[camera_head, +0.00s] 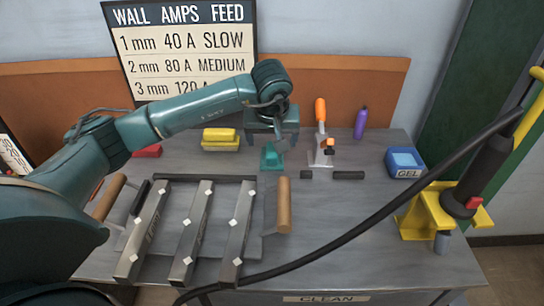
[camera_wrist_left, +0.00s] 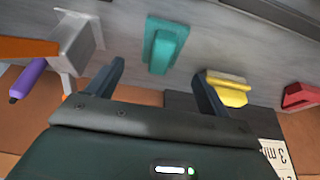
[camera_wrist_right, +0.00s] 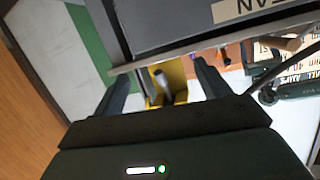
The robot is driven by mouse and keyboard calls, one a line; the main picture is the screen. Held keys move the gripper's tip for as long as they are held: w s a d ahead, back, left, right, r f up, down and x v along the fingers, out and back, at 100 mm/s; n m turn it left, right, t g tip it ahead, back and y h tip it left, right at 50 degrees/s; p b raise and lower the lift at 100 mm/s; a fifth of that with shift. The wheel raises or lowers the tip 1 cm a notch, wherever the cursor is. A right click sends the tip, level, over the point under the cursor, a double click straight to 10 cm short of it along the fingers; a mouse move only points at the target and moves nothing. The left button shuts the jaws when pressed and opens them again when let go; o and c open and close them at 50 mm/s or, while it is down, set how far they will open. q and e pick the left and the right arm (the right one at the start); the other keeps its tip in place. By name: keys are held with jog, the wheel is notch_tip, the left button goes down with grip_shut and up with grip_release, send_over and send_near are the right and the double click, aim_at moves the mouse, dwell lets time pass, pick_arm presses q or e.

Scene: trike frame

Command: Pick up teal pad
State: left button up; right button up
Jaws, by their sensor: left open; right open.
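The teal pad (camera_head: 271,157) sits on the grey table (camera_head: 380,240) toward the back middle, just below my left gripper (camera_head: 272,138) in the head view. In the left wrist view the teal pad (camera_wrist_left: 165,45) lies ahead of and between the fingertips, apart from them. It has a raised grip on a wider base. My left gripper (camera_wrist_left: 158,80) is open and empty. My right gripper (camera_wrist_right: 158,75) is open and empty, low in front of the table's edge; it does not show in the head view.
A yellow pad (camera_head: 220,138) and a red pad (camera_head: 147,151) lie left of the teal one. An orange-handled tool (camera_head: 321,115), a purple bottle (camera_head: 361,123) and a blue gel box (camera_head: 404,162) stand right. Metal bars (camera_head: 193,235) fill the front left. A dark cable crosses the front.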

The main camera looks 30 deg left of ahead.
aim_at(272, 149)
pick_arm(q)
jog(key=x, duration=0.5)
jog(key=shift+s+f, duration=0.1)
jog(key=shift+f, duration=0.15)
jog(key=c, duration=1.2)
jog(key=shift+o, duration=0.2)
notch_tip(272, 149, up, 10)
jog(key=shift+r, duration=0.1)
